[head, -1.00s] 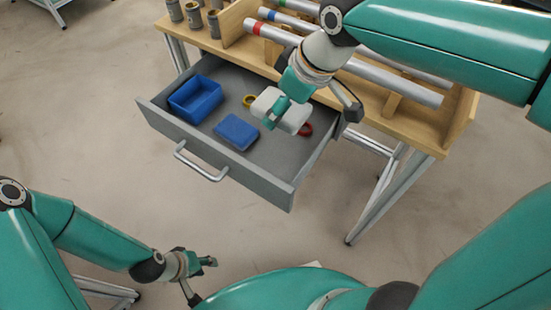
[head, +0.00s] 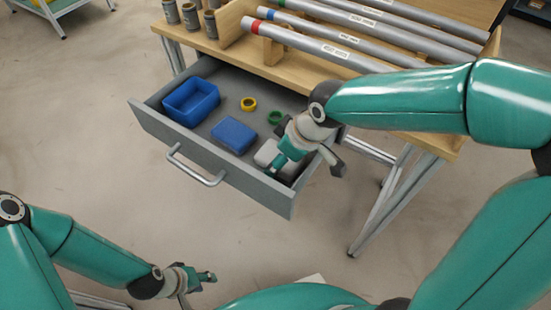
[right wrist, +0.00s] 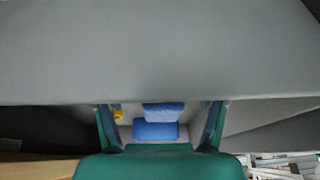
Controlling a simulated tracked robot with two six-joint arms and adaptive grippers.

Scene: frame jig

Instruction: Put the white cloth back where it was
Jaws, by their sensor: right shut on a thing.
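The white cloth (head: 267,153) is a pale folded pad at the front right of the open drawer (head: 150,118). My right gripper (head: 290,168) is shut on it, and the fingers and wrist hide part of the cloth. I cannot tell whether the cloth touches the drawer floor. In the right wrist view the green fingers (right wrist: 160,130) stand at both sides of a gap with blue shapes seen through it. My left gripper (head: 196,284) is open and empty over the floor at the lower left, away from the drawer.
The drawer holds a blue bin (head: 190,101), a blue block (head: 234,136), a yellow ring (head: 248,104) and a green ring (head: 274,117). The drawer handle (head: 195,168) sticks out in front. The wooden bench (head: 240,62) above carries grey tubes (head: 318,47).

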